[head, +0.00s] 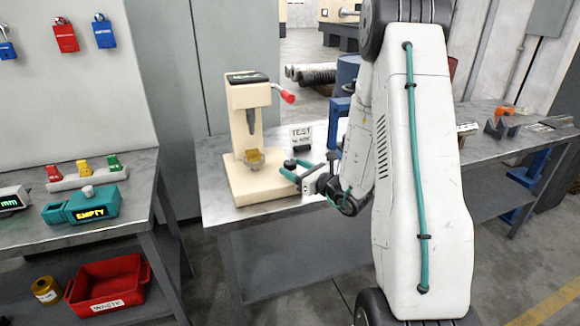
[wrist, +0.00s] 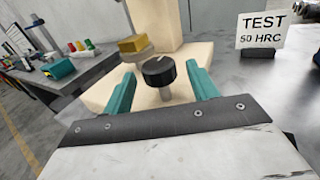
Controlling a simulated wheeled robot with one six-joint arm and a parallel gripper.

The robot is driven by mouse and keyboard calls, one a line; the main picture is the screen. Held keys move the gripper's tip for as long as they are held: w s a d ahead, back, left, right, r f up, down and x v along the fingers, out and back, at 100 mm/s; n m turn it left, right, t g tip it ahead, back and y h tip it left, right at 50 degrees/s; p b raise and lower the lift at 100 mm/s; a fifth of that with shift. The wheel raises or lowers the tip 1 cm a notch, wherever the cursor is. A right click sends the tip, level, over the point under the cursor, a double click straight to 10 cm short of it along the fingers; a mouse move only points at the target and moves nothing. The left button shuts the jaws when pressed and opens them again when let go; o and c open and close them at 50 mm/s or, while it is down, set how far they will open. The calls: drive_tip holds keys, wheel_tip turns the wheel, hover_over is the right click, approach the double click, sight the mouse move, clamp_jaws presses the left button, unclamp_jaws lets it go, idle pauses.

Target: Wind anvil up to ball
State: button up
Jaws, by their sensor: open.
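The cream hardness tester (head: 240,117) stands upright on the bench. A yellow block (head: 254,156) rests on its anvil below the dark ball-holding spindle (head: 251,122), with a small gap between them. The block also shows in the wrist view (wrist: 132,44). A black knob (wrist: 158,71) with a pale mark stands on a grey shaft beside the tester base. My gripper (head: 288,169) is open at the tester's right side. In the wrist view its teal fingers (wrist: 161,86) are apart on either side of the knob, with gaps on both sides. I cannot make out the knob in the head view.
A red-tipped lever (head: 287,95) sticks out right of the tester head. A TEST 50 HRC sign (wrist: 262,30) stands at the right. A second bench at left holds a teal EMPTY box (head: 84,206) and coloured pieces. A red WASTE bin (head: 108,287) is below.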

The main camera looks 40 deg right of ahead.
drive_tip(key=shift+w+a, duration=0.25)
drive_tip(key=shift+w, duration=0.9)
drive_tip(key=shift+c, duration=0.2)
drive_tip(key=c, duration=0.9)
